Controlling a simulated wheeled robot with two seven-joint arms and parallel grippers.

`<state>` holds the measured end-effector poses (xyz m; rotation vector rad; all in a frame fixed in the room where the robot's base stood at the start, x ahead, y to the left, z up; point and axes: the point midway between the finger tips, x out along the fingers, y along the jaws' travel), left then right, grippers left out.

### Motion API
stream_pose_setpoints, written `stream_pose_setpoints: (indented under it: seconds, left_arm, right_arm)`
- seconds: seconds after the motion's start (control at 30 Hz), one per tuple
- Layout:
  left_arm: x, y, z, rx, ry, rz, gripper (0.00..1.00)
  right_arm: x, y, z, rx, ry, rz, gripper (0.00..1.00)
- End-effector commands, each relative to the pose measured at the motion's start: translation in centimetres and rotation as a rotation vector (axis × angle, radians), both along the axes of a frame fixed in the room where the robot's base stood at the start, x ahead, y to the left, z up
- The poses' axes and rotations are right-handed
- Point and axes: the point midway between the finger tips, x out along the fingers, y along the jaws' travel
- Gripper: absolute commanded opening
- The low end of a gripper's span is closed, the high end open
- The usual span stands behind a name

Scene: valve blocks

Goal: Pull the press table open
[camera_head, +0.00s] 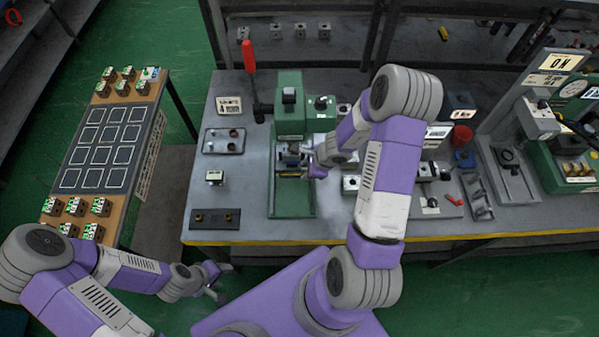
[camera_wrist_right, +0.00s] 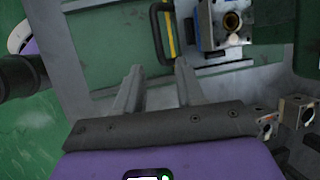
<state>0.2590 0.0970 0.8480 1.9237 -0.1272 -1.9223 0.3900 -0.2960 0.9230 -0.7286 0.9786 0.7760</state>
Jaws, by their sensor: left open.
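The green press (camera_head: 290,105) stands on the grey bench, with a red-handled lever (camera_head: 248,56) at its upper left. Its table (camera_head: 289,158) sits under the press head, above a green base (camera_head: 292,198). In the right wrist view, a dark handle with a yellow stripe (camera_wrist_right: 168,34) lies just ahead of the fingertips, beside a metal block with a brass bore (camera_wrist_right: 232,20). My right gripper (camera_wrist_right: 159,66) is open, its fingers apart with nothing clearly gripped; in the head view it is at the press table's right side (camera_head: 312,166). My left gripper (camera_head: 216,281) is open and empty, below the bench's front edge.
A narrow table with a marked grid board (camera_head: 105,148) and several small blocks stands at the left. A dark plate (camera_head: 215,219) and a small tray (camera_head: 224,141) lie left of the press. Fixtures and a green machine (camera_head: 570,165) fill the right side. The bench has a yellow front edge (camera_head: 480,236).

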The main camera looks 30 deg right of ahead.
Motion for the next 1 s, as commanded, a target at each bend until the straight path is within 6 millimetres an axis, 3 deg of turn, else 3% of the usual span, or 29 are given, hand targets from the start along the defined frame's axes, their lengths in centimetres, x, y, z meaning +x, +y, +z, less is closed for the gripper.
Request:
stream_pose_setpoints:
  seconds: [0.03,0.23,0.67,0.9,1.0]
  left_arm:
    - [0.0,0.0,-1.0,0.0,0.0,0.0,0.55]
    - [0.0,0.0,-2.4,0.0,-0.001,0.0,0.55]
    - [0.1,0.0,-2.7,0.0,-0.001,0.0,0.55]
    - [0.1,0.0,-2.7,0.0,-0.001,0.0,0.55]
    - [0.1,0.0,-2.7,0.0,-0.001,0.0,0.55]
  right_arm:
    - [0.3,0.2,-1.3,0.002,0.001,0.0,0.38]
    - [1.2,0.8,-3.3,0.001,0.0,0.001,0.38]
    - [1.5,1.1,-3.9,0.001,0.0,0.001,0.38]
    - [1.5,1.1,-3.9,0.0,0.001,0.001,0.01]
    - [1.5,1.1,-3.9,0.001,0.002,0.001,0.0]
